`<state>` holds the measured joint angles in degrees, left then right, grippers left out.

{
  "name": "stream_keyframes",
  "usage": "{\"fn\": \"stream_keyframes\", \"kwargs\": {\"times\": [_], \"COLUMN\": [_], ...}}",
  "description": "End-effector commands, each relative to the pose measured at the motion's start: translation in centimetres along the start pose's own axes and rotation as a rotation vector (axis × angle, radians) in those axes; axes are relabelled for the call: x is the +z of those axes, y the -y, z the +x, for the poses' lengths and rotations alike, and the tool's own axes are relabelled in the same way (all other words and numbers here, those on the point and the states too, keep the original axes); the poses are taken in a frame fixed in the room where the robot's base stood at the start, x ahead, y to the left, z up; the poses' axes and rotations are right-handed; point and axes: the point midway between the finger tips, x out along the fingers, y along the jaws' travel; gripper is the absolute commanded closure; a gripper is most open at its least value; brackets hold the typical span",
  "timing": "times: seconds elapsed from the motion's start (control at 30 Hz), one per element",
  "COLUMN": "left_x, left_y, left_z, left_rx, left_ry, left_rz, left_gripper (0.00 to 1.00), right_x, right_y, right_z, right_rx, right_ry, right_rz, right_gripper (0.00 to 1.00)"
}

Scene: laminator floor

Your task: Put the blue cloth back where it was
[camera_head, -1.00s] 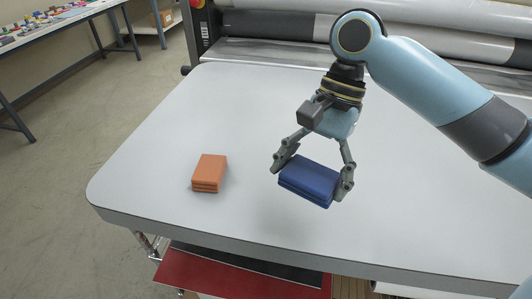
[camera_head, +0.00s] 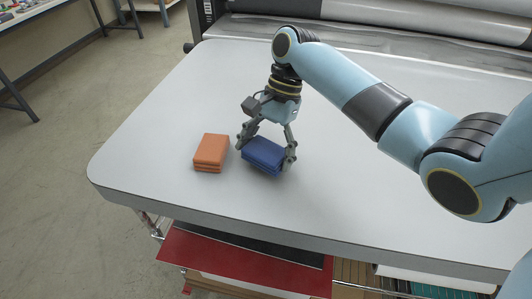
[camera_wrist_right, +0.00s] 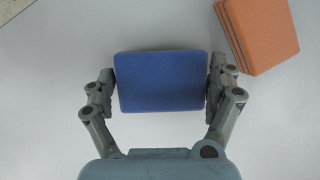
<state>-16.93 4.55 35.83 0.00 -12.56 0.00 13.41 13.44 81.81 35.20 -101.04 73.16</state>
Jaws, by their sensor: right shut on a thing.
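The blue cloth (camera_head: 263,154) is a folded stack between the fingers of my right gripper (camera_head: 266,152), just right of an orange folded cloth (camera_head: 210,151) on the white table. In the right wrist view the blue cloth (camera_wrist_right: 162,81) sits between both fingertips of my right gripper (camera_wrist_right: 162,88), which is shut on it. Whether the cloth's underside touches the table or hangs slightly above it, I cannot tell. The orange cloth also shows at the upper right of the wrist view (camera_wrist_right: 260,32), apart from the blue one. My left gripper is out of view.
The white table (camera_head: 150,130) has a rounded left front corner and free room left, behind and to the right. A roller machine (camera_head: 380,35) stands along the back edge. Red sheets (camera_head: 240,262) lie on a shelf below the front edge.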

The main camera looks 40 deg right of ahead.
Motion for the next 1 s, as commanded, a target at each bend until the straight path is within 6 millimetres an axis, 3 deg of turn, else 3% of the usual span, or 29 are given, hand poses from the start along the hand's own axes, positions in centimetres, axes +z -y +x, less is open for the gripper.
{"fn": "stream_keyframes", "kwargs": {"times": [0.1,0.47,0.5,0.53,0.87,1.0], "left_x": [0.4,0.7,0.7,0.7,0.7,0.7], "left_y": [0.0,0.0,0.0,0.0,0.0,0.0], "left_z": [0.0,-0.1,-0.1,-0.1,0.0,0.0], "left_rx": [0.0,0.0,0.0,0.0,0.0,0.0], "left_ry": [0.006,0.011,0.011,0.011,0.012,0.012], "left_rz": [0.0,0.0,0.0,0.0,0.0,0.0], "left_gripper": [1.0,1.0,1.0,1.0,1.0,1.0], "right_x": [-0.5,-0.6,-0.6,-0.6,-0.5,-0.6], "right_y": [0.0,-0.1,0.0,0.0,0.0,0.0], "right_z": [1.0,1.4,1.3,1.3,1.1,-0.7], "right_rx": [0.0,-0.001,-0.002,-0.002,-0.002,-0.003], "right_ry": [-0.001,-0.001,-0.002,-0.002,-0.002,-0.005], "right_rz": [0.001,0.0,0.0,0.0,0.0,-0.001], "right_gripper": [0.45,0.45,0.05,0.01,0.0,0.0]}}
